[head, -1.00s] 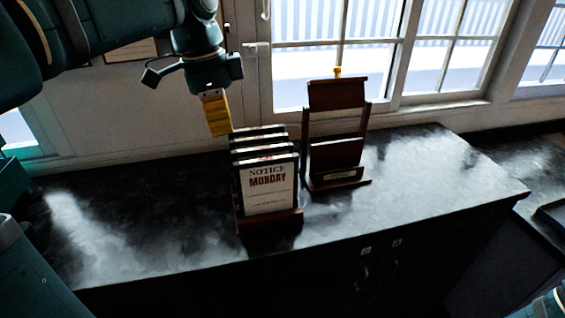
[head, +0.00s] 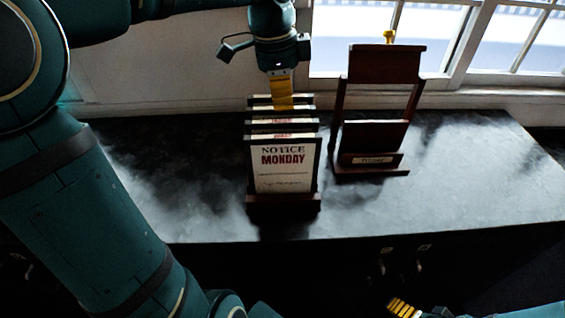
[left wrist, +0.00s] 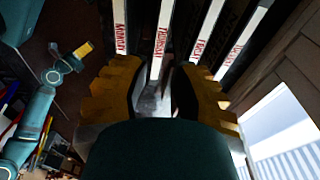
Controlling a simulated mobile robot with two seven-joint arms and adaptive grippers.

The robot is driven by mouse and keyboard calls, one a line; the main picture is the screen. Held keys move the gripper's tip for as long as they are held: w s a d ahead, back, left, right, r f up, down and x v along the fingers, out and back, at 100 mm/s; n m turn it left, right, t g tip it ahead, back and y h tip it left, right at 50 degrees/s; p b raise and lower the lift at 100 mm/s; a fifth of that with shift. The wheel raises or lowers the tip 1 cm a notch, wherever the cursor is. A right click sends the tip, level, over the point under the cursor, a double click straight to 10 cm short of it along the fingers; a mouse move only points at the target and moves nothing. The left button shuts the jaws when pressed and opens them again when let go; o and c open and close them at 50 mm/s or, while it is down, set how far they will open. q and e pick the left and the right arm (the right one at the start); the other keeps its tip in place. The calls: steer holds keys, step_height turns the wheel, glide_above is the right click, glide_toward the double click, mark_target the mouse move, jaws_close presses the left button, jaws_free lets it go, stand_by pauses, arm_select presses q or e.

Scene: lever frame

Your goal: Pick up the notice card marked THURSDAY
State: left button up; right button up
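Several dark-framed notice cards stand in a wooden rack (head: 285,201) on the counter; the front one reads NOTICE MONDAY (head: 283,165). In the left wrist view, the top edge of the second card (left wrist: 160,45) appears to read THURSDAY, beside the MONDAY card (left wrist: 121,38). My left gripper (head: 281,103) points down at the rear of the rack. Its yellow fingers are apart in the left wrist view (left wrist: 160,88), with the THURSDAY card's line running toward the gap; contact cannot be told. My right gripper (head: 402,307) shows only partly at the bottom edge.
A wooden stand (head: 374,133) with a ledge and a small label stands to the right of the rack, a yellow knob at its top. The dark counter (head: 470,185) is clear to the right. Windows and wall are close behind.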

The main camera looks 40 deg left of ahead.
mark_target(282, 121)
arm_select(q)
steer(key=f, duration=0.5)
steer(key=shift+s+a+f, duration=0.1)
steer(key=shift+s+f, duration=0.1)
steer(key=shift+f, duration=0.3)
jaws_close()
